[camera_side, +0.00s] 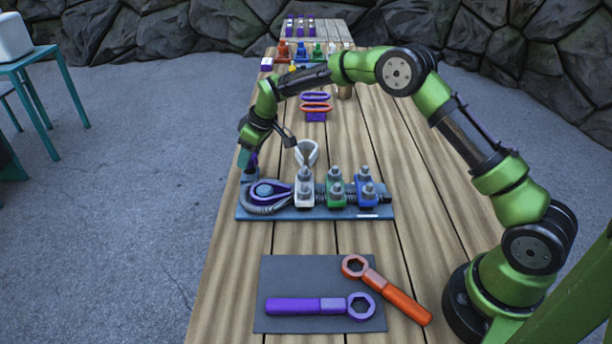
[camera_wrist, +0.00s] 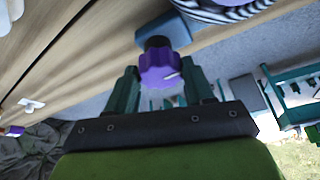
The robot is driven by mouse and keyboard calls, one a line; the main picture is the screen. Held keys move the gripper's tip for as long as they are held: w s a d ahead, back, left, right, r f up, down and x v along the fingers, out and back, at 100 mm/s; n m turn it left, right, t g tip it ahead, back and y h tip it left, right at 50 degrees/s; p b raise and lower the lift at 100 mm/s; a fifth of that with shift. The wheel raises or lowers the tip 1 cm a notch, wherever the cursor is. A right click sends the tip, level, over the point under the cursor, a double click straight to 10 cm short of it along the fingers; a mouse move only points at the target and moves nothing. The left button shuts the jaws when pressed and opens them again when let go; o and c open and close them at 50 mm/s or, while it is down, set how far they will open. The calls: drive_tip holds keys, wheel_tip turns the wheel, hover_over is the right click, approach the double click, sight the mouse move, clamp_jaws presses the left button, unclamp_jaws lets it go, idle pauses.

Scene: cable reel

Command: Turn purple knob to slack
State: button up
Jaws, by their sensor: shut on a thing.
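The purple knob (camera_wrist: 159,72) has a ribbed rim, a white pointer line and a dark shaft in the wrist view. My gripper (camera_wrist: 162,84) has its teal fingers on both sides of the knob and is shut on it. In the side view my gripper (camera_side: 248,164) reaches down at the left end of the blue base board (camera_side: 290,213), and the knob is mostly hidden there. The cable reel (camera_side: 266,192), grey coils with a purple loop, lies on the board just right of my gripper. Part of the coil (camera_wrist: 222,12) shows at the top of the wrist view.
White (camera_side: 305,188), green (camera_side: 336,188) and blue (camera_side: 366,188) clamp blocks stand on the board. A purple wrench (camera_side: 318,306) lies on a dark mat, with an orange wrench (camera_side: 398,298) partly on it. Purple and orange loops (camera_side: 316,104) lie behind. The table's left edge is close to my gripper.

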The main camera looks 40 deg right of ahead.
drive_tip(key=shift+r, duration=0.1)
drive_tip(key=o, duration=1)
drive_tip(key=shift+o, duration=0.2)
drive_tip(key=v, duration=1.6)
drive_tip(key=shift+s+r, duration=0.25)
drive_tip(key=shift+r, duration=0.1)
